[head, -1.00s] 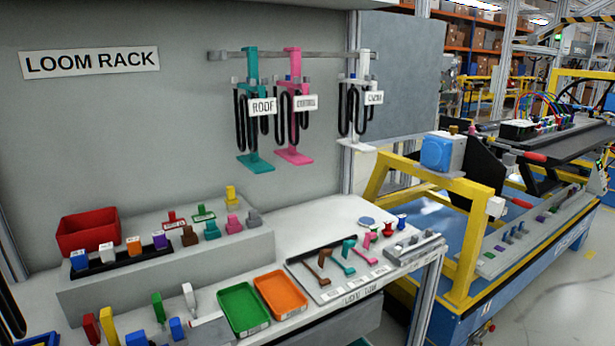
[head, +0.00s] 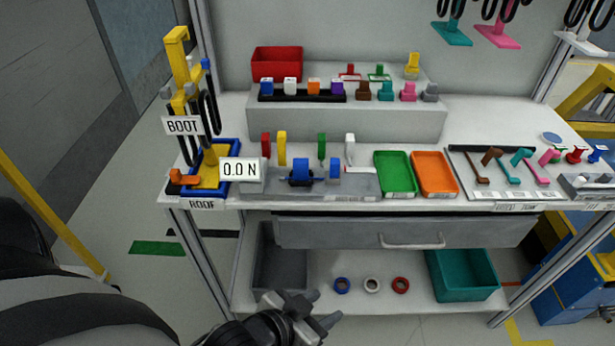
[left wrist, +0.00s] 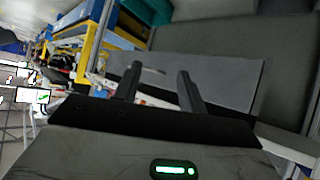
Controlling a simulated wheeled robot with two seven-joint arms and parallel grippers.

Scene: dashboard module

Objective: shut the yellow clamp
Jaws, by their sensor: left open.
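A yellow upright lever (head: 282,148), which looks like the yellow clamp's handle, stands on the bench top in the head view. A red lever (head: 266,146) is just left of it, and green (head: 321,147) and white (head: 349,150) levers stand to its right. A blue part (head: 301,173) sits in front of it and its base is partly hidden. My left gripper (head: 318,308) is low in front of the bench, below the drawer and well apart from the clamp. In the left wrist view its two fingers (left wrist: 158,76) are apart with nothing between them. My right gripper is not seen.
A 0.0 N display (head: 240,170) stands left of the levers. A yellow stand (head: 180,60) rises in a blue tray at the left end. Green (head: 396,173) and orange (head: 434,173) trays lie to the right. The drawer (head: 400,233) is below the bench top.

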